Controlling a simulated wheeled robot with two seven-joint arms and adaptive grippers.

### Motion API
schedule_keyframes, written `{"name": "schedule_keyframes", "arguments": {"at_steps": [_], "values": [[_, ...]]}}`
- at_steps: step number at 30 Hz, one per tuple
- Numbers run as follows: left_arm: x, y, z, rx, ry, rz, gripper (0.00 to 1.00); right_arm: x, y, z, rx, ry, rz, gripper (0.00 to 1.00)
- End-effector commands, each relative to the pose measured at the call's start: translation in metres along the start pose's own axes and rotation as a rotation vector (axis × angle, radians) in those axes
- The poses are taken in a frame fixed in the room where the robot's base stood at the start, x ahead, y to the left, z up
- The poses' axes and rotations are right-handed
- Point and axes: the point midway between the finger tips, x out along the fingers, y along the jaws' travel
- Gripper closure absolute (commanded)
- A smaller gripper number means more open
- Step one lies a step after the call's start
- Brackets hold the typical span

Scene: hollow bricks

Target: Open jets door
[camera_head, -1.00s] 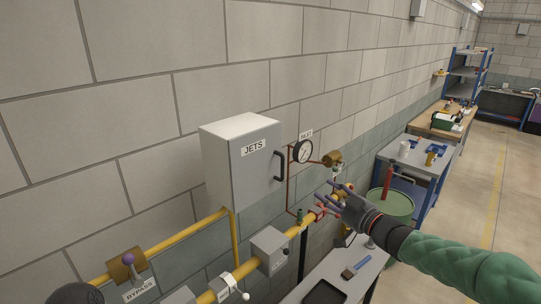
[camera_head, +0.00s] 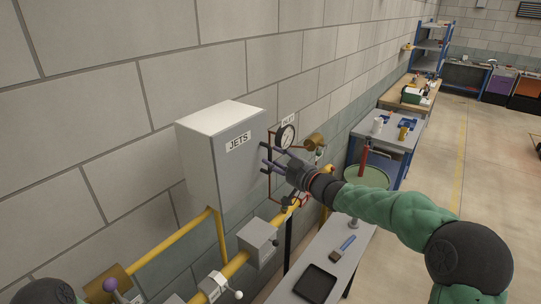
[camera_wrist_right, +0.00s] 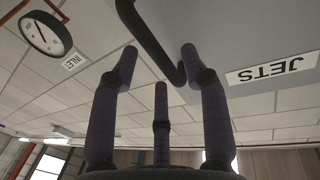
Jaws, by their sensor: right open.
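The grey cabinet (camera_head: 196,155) labelled JETS hangs on the block wall, and its door (camera_head: 238,170) looks closed. My right gripper (camera_head: 268,154) is open, with its dark fingers pointing left at the right edge of the door. In the right wrist view, the black door handle (camera_wrist_right: 151,40) runs between the spread fingers of my right gripper (camera_wrist_right: 160,62), near the fingertips. I cannot tell whether the fingers touch it. The handle is mostly hidden by the gripper in the head view. My left gripper is out of view.
A round gauge (camera_head: 285,137) is on the wall just right of the cabinet. A yellow pipe (camera_head: 235,265) with valves runs below. A bench (camera_head: 325,258) with a black tray (camera_head: 315,284) and a brush (camera_head: 345,245) stands below right. Open floor lies at the right.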

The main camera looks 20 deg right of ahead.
Motion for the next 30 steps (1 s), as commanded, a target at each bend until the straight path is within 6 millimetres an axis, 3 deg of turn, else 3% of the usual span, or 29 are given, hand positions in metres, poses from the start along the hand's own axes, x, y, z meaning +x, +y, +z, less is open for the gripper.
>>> {"name": "schedule_keyframes", "arguments": {"at_steps": [6,17,22,30], "values": [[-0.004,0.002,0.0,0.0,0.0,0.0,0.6,0.022,0.0,-0.001,0.0,0.001,0.0,0.54],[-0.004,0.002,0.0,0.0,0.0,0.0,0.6,0.026,0.0,0.0,0.0,0.0,0.0,0.54],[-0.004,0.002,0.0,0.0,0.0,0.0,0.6,0.026,0.0,0.0,0.0,0.0,0.0,0.99],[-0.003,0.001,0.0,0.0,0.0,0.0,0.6,0.026,0.0,0.0,0.0,0.0,0.002,1.0]]}}
